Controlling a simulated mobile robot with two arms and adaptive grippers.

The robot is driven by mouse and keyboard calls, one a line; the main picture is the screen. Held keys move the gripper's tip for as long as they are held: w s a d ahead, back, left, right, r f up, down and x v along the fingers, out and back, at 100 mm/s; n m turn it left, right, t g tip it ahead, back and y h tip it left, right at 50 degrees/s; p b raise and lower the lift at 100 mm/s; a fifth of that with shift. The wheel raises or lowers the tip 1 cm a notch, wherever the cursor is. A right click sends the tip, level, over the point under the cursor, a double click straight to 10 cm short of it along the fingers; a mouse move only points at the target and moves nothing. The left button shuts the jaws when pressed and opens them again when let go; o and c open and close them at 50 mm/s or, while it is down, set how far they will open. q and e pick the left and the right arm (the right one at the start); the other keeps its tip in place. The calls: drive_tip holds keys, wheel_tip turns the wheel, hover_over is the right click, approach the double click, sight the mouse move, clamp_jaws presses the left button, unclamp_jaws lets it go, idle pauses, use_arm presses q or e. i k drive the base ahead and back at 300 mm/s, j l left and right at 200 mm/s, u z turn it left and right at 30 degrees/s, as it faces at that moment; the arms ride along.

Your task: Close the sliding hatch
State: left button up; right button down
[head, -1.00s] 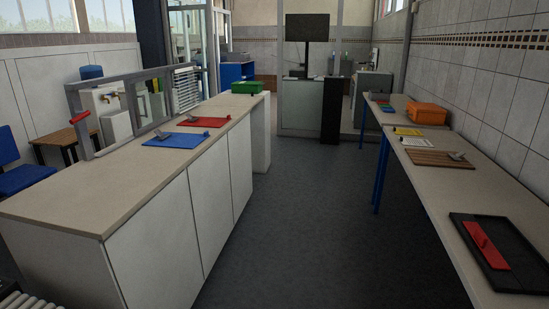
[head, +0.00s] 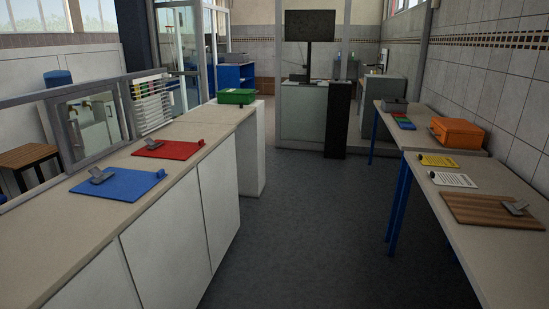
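A grey sliding hatch frame (head: 20,100) stands along the back edge of the left counter, running in from the left edge of the picture. A framed glass pane (head: 90,122) sits in its right part. Left of the pane the frame looks open, with the wall and a stool showing through. The hatch's left end is cut off by the picture edge, and no handle on it shows now. Neither of my grippers is in view.
The left counter (head: 60,235) holds a blue board (head: 118,184), a red board (head: 168,149) and a green box (head: 237,96). The right table (head: 440,190) holds an orange box (head: 459,134) and a wooden board (head: 494,210). The dark floor aisle (head: 290,230) between is clear.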

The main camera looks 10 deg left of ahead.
sight(49, 103)
drive_tip(key=i+u, duration=0.3)
drive_tip(key=i, duration=0.15)
drive_tip(key=i+u, duration=0.3)
drive_tip(key=i+l+u, duration=0.3)
drive_tip(key=i, duration=0.2)
drive_tip(key=i+l+u, duration=0.3)
drive_tip(key=i+j, duration=0.05)
drive_tip(key=i, duration=0.1)
